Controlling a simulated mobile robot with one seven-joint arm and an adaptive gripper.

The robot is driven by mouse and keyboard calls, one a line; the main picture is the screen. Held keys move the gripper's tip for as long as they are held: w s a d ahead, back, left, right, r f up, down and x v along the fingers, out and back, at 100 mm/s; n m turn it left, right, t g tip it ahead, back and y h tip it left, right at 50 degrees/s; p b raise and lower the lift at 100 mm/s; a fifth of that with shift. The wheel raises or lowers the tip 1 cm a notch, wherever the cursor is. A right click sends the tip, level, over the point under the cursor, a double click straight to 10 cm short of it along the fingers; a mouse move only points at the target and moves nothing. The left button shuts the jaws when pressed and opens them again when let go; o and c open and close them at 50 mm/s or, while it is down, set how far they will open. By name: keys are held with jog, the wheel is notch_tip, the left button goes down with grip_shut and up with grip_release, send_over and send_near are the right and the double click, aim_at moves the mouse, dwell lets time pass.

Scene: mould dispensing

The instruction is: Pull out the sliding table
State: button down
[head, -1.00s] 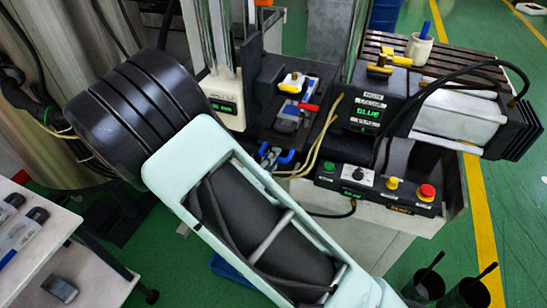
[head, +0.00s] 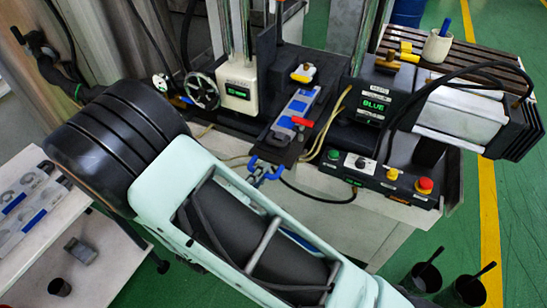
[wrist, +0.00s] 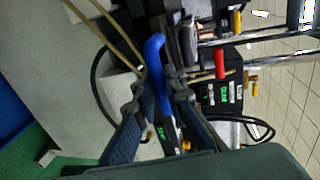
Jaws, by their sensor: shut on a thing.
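The sliding table (head: 286,151) is a dark plate in the head view, standing out toward me from under the press column. It bears a grey and blue mould (head: 297,106) with a red handle. The blue pull handle (head: 267,166) is at the table's near end. In the wrist view, the blue handle (wrist: 156,62) runs between the fingers of my gripper (wrist: 164,82), which is shut on it. In the head view my arm hides most of the gripper.
Yellowish hoses (head: 327,125) run beside the table. A handwheel (head: 201,91) is to the left. Two dark cups (head: 425,278) are at lower right.

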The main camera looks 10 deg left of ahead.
jog(key=f+p+v, duration=0.1)
jog(key=f+v, duration=0.2)
jog(key=v, duration=1.3)
jog(key=shift+s+f, duration=0.2)
jog(key=shift+s, duration=0.35)
jog(key=shift+a, duration=0.15)
jog(key=c, duration=2)
grip_release()
jog(key=v, duration=1.2)
